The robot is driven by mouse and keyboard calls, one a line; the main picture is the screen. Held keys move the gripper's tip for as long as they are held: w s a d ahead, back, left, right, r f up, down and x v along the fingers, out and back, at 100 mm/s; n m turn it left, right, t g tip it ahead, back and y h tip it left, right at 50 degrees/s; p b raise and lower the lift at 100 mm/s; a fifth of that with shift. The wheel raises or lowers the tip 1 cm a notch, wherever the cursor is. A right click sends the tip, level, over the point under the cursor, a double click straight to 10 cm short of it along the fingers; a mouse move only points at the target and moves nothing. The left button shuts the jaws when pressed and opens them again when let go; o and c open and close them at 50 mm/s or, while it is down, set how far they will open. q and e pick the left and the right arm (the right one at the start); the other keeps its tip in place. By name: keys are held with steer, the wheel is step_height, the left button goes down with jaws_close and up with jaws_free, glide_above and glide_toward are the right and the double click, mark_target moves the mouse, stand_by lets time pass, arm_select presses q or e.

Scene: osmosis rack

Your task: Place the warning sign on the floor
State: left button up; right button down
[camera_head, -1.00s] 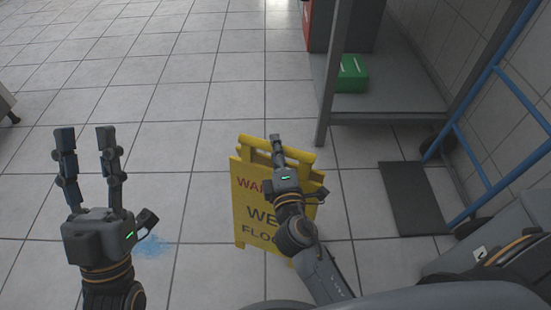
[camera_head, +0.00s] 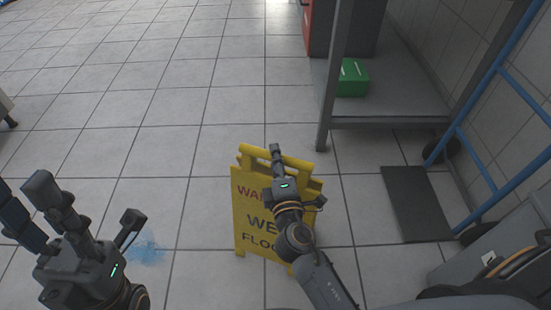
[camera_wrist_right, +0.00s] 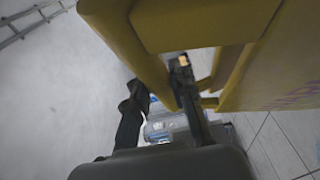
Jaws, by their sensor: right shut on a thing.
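The yellow warning sign (camera_head: 250,205) stands upright in front of me in the head view, its red and dark lettering partly hidden by my right arm. My right gripper (camera_head: 275,155) is shut on its top handle. In the right wrist view the sign (camera_wrist_right: 200,25) fills the upper part, with the right gripper's fingers (camera_wrist_right: 160,95) at its handle. I cannot tell whether the sign's feet touch the floor. My left gripper (camera_head: 28,205) is open and empty at the lower left. A blue wet patch (camera_head: 148,250) lies on the tiles between the left gripper and the sign.
A grey metal shelf (camera_head: 390,122) with a green box (camera_head: 351,78) stands at the upper right. A blue-framed hand truck (camera_head: 480,165) with a dark plate (camera_head: 416,204) is at the right. The tiled floor (camera_head: 150,110) ahead and left is clear.

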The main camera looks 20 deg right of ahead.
steer(key=c, duration=1.2)
jaws_free()
steer(key=shift+o, duration=0.2)
